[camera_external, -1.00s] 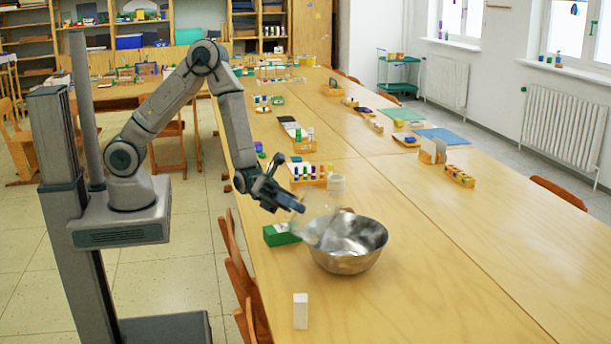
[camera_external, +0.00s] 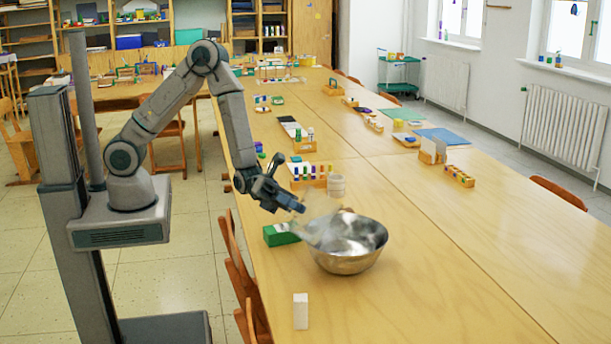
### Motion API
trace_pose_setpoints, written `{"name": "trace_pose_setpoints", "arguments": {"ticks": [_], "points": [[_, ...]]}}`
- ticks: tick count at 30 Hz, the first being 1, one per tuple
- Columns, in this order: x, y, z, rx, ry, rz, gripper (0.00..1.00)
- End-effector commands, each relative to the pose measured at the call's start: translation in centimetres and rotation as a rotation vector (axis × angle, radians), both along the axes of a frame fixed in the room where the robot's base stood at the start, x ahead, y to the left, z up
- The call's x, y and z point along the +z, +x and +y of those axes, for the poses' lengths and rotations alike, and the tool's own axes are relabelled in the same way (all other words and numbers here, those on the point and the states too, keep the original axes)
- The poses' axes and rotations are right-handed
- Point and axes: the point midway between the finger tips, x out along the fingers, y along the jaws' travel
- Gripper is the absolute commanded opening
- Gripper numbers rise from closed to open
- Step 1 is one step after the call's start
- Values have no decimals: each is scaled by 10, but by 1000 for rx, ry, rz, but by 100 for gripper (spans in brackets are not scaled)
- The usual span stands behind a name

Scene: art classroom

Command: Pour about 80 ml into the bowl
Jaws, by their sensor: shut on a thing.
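A shiny metal bowl (camera_external: 348,263) stands upright on the long wooden table. My gripper (camera_external: 292,203) is at the bowl's upper left, shut on a clear, see-through container (camera_external: 318,229). The container is tilted, its lower end over the left part of the bowl's opening. Its outline is faint, and I cannot tell how much liquid is in it or whether any is flowing. The liquid level inside the bowl cannot be made out.
A green box (camera_external: 280,235) lies just left of the bowl, and a pale cup-like cylinder (camera_external: 336,186) stands behind it. A white block (camera_external: 300,311) stands near the front. A wooden rack with bottles (camera_external: 311,176) is farther back. The table right of the bowl is clear.

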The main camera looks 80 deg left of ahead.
Motion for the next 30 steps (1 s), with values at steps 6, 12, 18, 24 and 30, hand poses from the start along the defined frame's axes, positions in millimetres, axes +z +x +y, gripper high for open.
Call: {"name": "trace_pose_setpoints", "arguments": {"ticks": [6, 12, 18, 24, 30], "points": [[-5, -5, -2, -2, 25, -59, 0], [-14, -19, -9, -5, 78, -175, 0], [-27, -28, -14, -5, 121, -266, 0], [-40, -36, -17, -5, 156, -346, 0], [-46, -44, -22, -7, 208, -461, 0]]}}
